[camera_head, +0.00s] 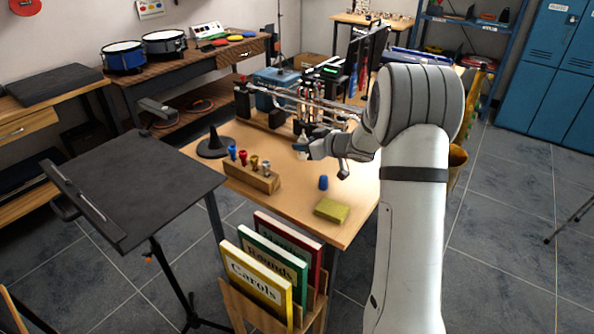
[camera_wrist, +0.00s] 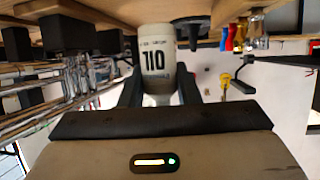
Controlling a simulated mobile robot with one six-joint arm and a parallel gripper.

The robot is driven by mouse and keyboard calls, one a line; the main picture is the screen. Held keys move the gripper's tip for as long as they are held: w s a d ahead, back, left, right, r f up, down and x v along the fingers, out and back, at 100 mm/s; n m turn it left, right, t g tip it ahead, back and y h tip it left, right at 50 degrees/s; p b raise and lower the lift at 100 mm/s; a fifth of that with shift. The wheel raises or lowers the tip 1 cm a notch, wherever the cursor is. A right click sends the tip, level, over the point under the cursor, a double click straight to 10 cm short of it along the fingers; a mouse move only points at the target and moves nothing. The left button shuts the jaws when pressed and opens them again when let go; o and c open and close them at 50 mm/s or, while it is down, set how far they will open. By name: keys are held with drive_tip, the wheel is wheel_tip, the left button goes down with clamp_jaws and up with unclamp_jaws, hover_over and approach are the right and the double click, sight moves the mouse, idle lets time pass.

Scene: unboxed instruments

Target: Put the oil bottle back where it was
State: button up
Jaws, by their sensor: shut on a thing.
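The oil bottle (camera_wrist: 156,62) is white with dark lettering that appears upside down in the wrist view. It is between the two dark fingers of my gripper (camera_wrist: 158,90), which is shut on it. The bottle's base is close to the wooden tabletop (camera_wrist: 105,12); I cannot tell whether it touches. In the head view my gripper (camera_head: 305,148) is low over the far part of the light wooden table (camera_head: 290,205), and the bottle is mostly hidden there.
A black cone on a round base (camera_head: 213,146) and a wooden block (camera_head: 250,179) with several mouthpieces stand left of my gripper. A blue cup (camera_head: 323,183) and a yellow cloth (camera_head: 331,210) lie nearer. Instruments on a rack (camera_head: 330,100) crowd the far side.

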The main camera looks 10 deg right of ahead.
sight(301, 154)
drive_tip(key=f, duration=0.1)
drive_tip(key=a+f, duration=0.1)
drive_tip(key=f, duration=0.1)
drive_tip(key=shift+w+f, duration=0.15)
drive_tip(key=shift+f, duration=0.1)
wheel_tip(301, 154, down, 4)
drive_tip(key=shift+r+b, duration=0.2)
drive_tip(key=shift+b, duration=0.5)
drive_tip(key=shift+r, duration=0.1)
drive_tip(key=o, duration=1)
